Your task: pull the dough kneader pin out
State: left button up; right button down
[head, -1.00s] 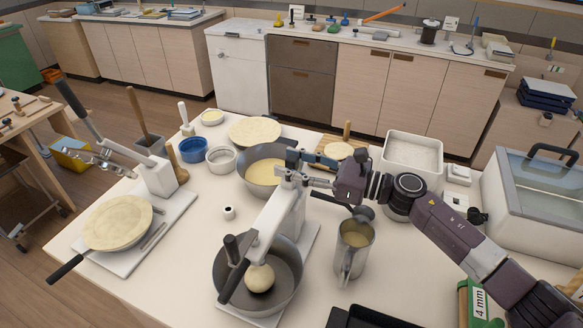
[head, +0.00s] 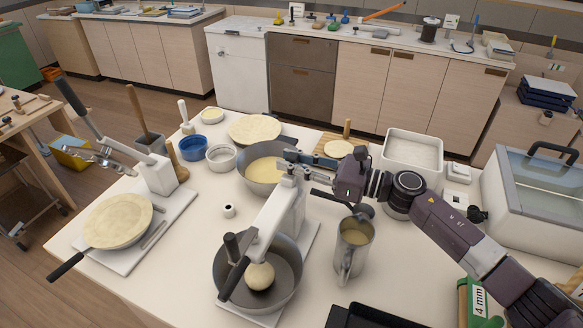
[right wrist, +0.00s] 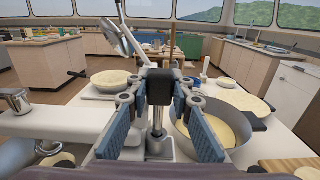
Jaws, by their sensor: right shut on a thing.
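The dough kneader (head: 283,213) stands in the middle of the table, with its white arm over a dark bowl (head: 293,287) that holds a ball of dough (head: 260,276). My right gripper (head: 290,167) is at the rear top end of this arm. In the right wrist view, the black head of the pin (right wrist: 160,86) sits between the blue finger pads of my right gripper, which is shut on it. A metal shaft (right wrist: 157,120) shows upright below the head. The fingers hide part of the pin in the head view. My left gripper is not in view.
A bowl of batter (head: 247,178) stands close behind the gripper. A metal jug (head: 353,248) stands right of the kneader, below my right arm. A crepe maker (head: 118,222) is at the left. A white bin (head: 412,156) stands at the back right.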

jog(key=shift+r, duration=0.65)
notch_tip(320, 180, up, 11)
jog(key=p, duration=0.6)
jog(key=shift+p, duration=0.4)
dwell(1.1)
